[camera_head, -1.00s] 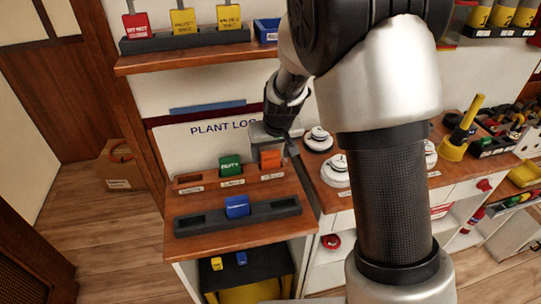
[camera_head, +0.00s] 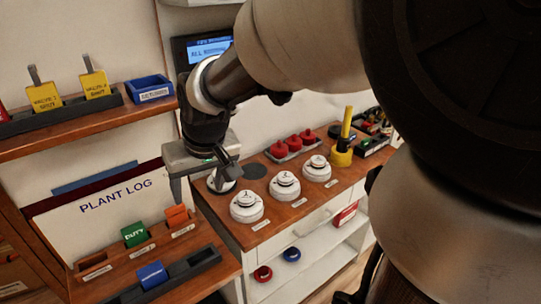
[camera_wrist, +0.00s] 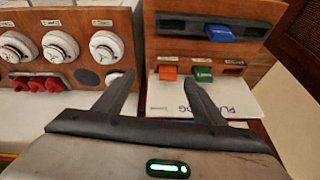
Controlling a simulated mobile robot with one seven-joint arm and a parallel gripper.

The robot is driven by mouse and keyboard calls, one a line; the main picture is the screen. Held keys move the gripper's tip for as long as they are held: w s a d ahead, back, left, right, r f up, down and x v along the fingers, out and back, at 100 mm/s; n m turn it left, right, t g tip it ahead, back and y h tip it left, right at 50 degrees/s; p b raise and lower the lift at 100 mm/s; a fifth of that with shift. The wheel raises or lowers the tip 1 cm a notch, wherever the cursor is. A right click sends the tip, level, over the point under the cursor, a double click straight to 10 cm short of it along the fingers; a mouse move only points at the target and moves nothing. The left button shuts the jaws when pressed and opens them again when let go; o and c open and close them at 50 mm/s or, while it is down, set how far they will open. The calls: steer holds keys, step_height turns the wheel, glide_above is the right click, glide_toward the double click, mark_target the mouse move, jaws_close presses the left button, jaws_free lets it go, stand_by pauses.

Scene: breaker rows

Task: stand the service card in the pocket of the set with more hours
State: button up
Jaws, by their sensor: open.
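Three coloured cards stand at the plant log (camera_head: 118,196). A green card marked DUTY (camera_head: 134,235) and an orange card (camera_head: 177,216) stand in the wooden slotted rack (camera_head: 125,268). A blue card (camera_head: 152,275) stands in the dark tray (camera_head: 205,257) in front. I cannot read which is the service card. In the wrist view the blue card (camera_wrist: 220,32), orange card (camera_wrist: 168,72) and green card (camera_wrist: 202,74) show beyond the fingers. My gripper (camera_head: 205,178) is open and empty, above the counter's left edge, right of the orange card. The hours readings are not legible.
White round dials (camera_head: 285,184) stand on the wooden counter (camera_head: 262,232), one partly behind my gripper. Red knobs (camera_head: 293,143) and a yellow-handled tool (camera_head: 344,138) stand farther back. A shelf (camera_head: 60,128) at upper left holds yellow cards and a blue bin (camera_head: 150,89).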

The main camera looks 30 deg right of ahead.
steer(key=s+d+r, duration=0.2)
steer(key=s, duration=0.6)
steer(key=s+d+r+m+t+h, duration=0.1)
steer(key=s+d+r, duration=0.2)
steer(key=s, duration=0.5)
